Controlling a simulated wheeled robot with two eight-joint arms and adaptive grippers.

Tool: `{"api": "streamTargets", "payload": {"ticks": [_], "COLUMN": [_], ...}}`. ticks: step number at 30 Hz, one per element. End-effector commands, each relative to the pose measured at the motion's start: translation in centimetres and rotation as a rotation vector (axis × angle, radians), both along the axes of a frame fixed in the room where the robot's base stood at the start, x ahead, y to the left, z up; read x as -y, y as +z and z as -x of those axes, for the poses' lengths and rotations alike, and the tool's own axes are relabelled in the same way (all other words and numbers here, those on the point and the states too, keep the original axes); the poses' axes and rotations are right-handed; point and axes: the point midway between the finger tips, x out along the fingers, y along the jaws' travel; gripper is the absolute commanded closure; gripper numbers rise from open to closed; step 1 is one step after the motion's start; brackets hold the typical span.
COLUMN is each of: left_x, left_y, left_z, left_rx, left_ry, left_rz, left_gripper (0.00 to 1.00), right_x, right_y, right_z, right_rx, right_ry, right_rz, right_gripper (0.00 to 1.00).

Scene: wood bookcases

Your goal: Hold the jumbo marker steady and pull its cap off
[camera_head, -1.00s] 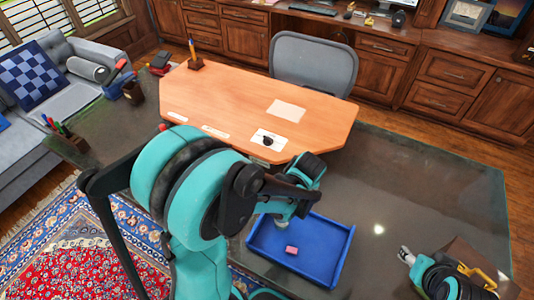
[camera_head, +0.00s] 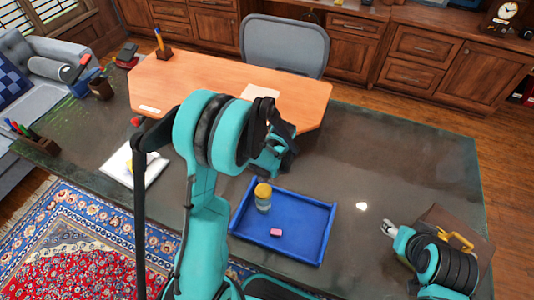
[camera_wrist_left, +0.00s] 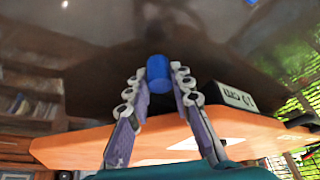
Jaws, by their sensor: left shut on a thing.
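A blue cylinder (camera_wrist_left: 158,72), which looks like the jumbo marker, sits between the fingertips of my left gripper (camera_wrist_left: 158,82) in the left wrist view. The gripper is shut on it, with a finger at each side. I see its blue end; where cap and body meet cannot be told. In the head view, my left arm hides the marker and left gripper, over the dark table (camera_head: 400,150) behind the blue tray (camera_head: 326,228). My right gripper (camera_head: 388,229) is low at the right; its jaw opening is unclear.
The tray holds a yellow-lidded jar (camera_head: 263,203) and a pink block (camera_head: 276,232). A brown box (camera_head: 478,250) is at the right. The table behind my right gripper is clear.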

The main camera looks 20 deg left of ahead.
Motion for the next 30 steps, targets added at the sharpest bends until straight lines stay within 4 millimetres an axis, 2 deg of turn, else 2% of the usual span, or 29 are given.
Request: {"api": "streamTargets", "payload": {"ticks": [7, 19, 20, 21, 22, 30], "left_x": [-2.2, -2.3, -2.3, -2.3, -2.3, -2.3], "left_y": [-2.5, -2.9, -2.8, -2.7, -2.7, -2.7], "left_z": [-2.2, -2.3, -2.3, -2.3, -2.3, -2.3], "left_rx": [0.000, 0.001, 0.001, 0.001, 0.001, 0.001], "left_ry": [0.003, 0.001, 0.001, 0.001, 0.001, 0.001], "left_rz": [0.002, 0.001, 0.001, 0.001, 0.001, 0.001], "left_gripper": [1.00, 1.00, 0.71, 0.60, 0.58, 0.58], "right_x": [0.0, 0.0, 0.0, 0.0, 0.0, 0.0], "right_y": [-1.4, -1.8, -1.7, -1.6, -1.6, -1.6], "right_z": [0.0, 0.0, 0.0, 0.0, 0.0, 0.0], "right_rx": [0.000, 0.000, 0.000, 0.000, 0.000, 0.000], "right_ry": [0.000, 0.000, 0.000, 0.000, 0.000, 0.000], "right_rz": [0.000, 0.000, 0.000, 0.000, 0.000, 0.000], "right_gripper": [0.51, 0.51, 0.51, 0.51, 0.51, 0.51]}}
